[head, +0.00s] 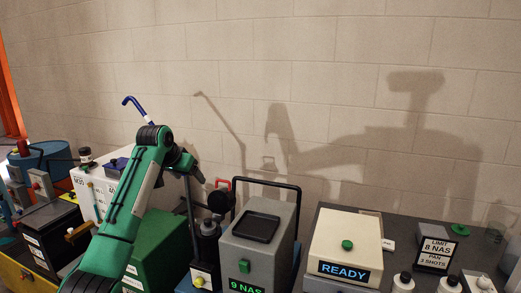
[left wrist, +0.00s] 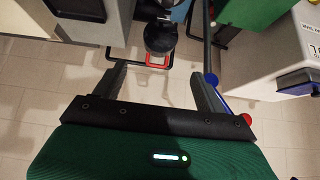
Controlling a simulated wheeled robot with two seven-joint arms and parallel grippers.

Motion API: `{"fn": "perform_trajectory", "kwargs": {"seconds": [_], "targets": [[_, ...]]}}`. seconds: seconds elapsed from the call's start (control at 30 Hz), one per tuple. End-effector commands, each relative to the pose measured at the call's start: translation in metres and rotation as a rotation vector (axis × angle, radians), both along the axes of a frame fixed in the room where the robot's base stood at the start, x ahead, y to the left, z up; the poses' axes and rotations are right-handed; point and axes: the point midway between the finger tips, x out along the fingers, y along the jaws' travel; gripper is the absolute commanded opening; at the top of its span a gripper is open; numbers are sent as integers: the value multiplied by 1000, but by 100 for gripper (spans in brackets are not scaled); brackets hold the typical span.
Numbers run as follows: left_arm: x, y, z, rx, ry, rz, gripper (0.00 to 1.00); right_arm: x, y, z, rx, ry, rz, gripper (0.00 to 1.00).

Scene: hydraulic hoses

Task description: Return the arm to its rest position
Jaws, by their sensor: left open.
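My green left arm (head: 128,205) rises from the lower left of the head view, bent at its top joint. Its gripper (head: 188,165) is partly hidden behind the arm there, in front of the wall and above the equipment. My right gripper is not in view.
A grey box reading 9 NAS (head: 262,243), a cream READY box (head: 345,245) and a green box (head: 165,245) stand close by. A blue hooked rod (head: 136,106) shows behind the arm. A red frame (left wrist: 156,61) lies beyond the fingers.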

Motion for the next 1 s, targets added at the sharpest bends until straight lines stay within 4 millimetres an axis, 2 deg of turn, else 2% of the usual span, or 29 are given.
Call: {"fn": "perform_trajectory", "kwargs": {"seconds": [0.03, 0.1, 0.27, 0.47, 0.57, 0.67, 0.77, 0.8, 0.87, 1.0], "targets": [[0, 0, 0, 0, 0, 0, 73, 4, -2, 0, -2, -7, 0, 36], [1, 1, -21, -1, 13, 8, 73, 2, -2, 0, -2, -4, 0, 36], [4, 2, -57, -4, 30, 26, 73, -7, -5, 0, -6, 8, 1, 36], [4, 5, -118, -7, 58, 54, 73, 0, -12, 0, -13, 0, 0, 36], [2, 7, -156, -6, 77, 71, 73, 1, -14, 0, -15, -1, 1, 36], [-5, 10, -205, -4, 99, 91, 73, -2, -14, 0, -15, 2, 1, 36], [-19, 13, -271, 3, 131, 116, 73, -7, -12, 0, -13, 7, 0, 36], [-28, 14, -300, 5, 144, 126, 73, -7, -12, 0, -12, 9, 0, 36], [-43, 17, -345, 13, 165, 142, 73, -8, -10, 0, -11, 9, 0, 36], [-88, 23, -443, 31, 208, 173, 73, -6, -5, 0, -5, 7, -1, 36]]}}
